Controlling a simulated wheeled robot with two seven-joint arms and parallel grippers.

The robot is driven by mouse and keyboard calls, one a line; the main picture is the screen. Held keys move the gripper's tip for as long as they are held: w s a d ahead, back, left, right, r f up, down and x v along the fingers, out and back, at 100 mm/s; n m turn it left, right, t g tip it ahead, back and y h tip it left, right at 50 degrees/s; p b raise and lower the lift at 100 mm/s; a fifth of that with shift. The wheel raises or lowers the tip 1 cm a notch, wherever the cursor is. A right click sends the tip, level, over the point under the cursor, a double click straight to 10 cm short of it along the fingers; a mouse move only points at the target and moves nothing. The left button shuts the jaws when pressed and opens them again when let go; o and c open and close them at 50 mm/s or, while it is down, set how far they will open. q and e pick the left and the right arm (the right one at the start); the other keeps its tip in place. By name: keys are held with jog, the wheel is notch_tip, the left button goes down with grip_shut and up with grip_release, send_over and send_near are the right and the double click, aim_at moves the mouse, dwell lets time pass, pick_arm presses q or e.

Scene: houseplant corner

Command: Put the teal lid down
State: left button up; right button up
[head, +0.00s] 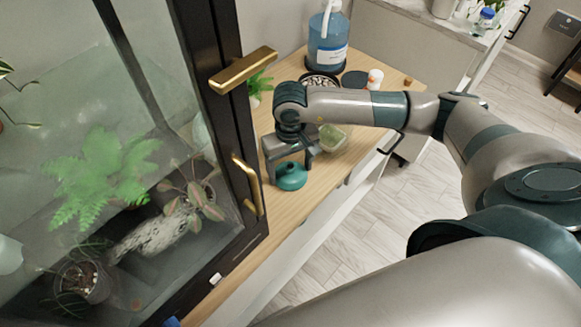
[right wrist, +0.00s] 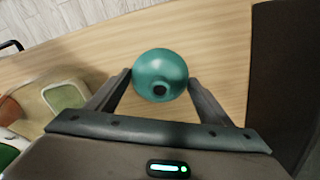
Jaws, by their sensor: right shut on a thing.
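The teal lid (head: 291,178) is round and domed, with a dark hole or knob in its middle in the right wrist view (right wrist: 160,66). My right gripper (head: 291,168) points down over the wooden top and is shut on the lid, with one finger on each side of it (right wrist: 160,84). The lid is at or close above the wood; I cannot tell whether it touches. My left gripper is not in view.
A glass cabinet with a black frame (head: 226,90) and plants stands close on the left. The wooden top (head: 283,212) is bare in front of the lid.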

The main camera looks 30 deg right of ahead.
aim_at(290, 165)
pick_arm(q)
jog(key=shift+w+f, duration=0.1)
pick_arm(e)
jog(key=shift+f, duration=0.1)
jog(key=o, duration=1)
jog(key=shift+o, duration=0.2)
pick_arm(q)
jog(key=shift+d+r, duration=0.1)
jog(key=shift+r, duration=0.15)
pick_arm(e)
jog(key=shift+r, duration=0.2)
notch_tip(290, 165, up, 7)
jog(key=shift+f+p, duration=0.1)
jog(key=shift+p, duration=1)
notch_tip(290, 165, up, 4)
jog(key=shift+f+p, duration=0.1)
jog(key=shift+p, duration=0.25)
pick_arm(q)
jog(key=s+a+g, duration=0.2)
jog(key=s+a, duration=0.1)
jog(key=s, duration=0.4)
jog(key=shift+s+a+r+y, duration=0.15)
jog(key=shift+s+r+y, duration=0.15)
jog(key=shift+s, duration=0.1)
pick_arm(e)
jog(key=shift+r, duration=0.65)
